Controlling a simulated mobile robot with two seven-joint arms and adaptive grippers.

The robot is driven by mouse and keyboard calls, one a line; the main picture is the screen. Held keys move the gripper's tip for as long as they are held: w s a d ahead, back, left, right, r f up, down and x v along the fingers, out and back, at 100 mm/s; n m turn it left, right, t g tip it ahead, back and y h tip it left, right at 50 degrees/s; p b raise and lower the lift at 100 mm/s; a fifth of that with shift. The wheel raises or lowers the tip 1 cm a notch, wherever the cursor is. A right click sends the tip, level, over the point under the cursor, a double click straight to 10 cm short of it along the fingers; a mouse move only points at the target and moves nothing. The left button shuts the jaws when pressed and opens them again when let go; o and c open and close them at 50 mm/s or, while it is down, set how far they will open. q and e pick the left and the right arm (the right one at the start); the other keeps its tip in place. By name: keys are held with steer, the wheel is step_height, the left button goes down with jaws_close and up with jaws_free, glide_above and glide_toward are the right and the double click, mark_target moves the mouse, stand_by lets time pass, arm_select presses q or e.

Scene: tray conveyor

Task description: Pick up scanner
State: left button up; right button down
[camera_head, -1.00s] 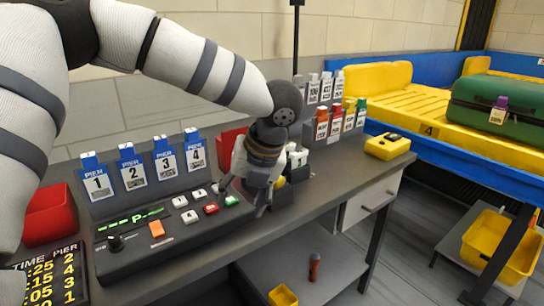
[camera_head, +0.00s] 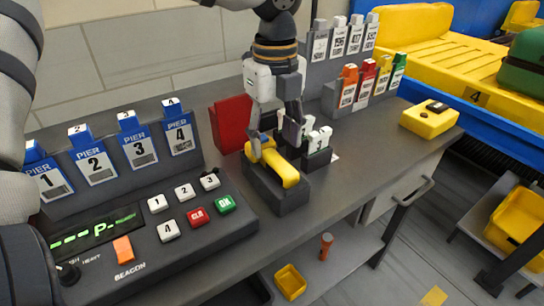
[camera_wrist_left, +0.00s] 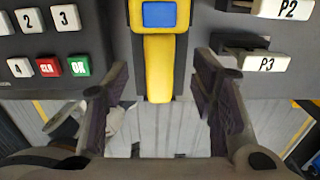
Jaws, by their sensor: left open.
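The yellow scanner (camera_head: 275,162) rests in a dark holder (camera_head: 270,192) on the desk, right of the keypad. In the left wrist view the scanner (camera_wrist_left: 159,65) has a blue window near the top edge and a yellow handle running down the middle. My left gripper (camera_head: 272,138) points down over the scanner, open. In the left wrist view its two fingers stand apart on either side of the scanner's handle, with gaps between. Part of the scanner is hidden behind the fingers in the head view. My right gripper is not in view.
The keypad console (camera_head: 180,255) with pier cards stands left of the holder. A red bin (camera_head: 231,123) is behind it. White P stamps (camera_head: 319,140) stand close on the right. A card rack (camera_head: 340,100) and a yellow device (camera_head: 428,119) are further right, near the conveyor (camera_head: 450,70).

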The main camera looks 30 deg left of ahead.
mark_target(275, 157)
arm_select(q)
step_height(275, 157, down, 5)
steer(key=shift+d+r, duration=0.1)
steer(key=shift+r, duration=0.15)
jaws_close()
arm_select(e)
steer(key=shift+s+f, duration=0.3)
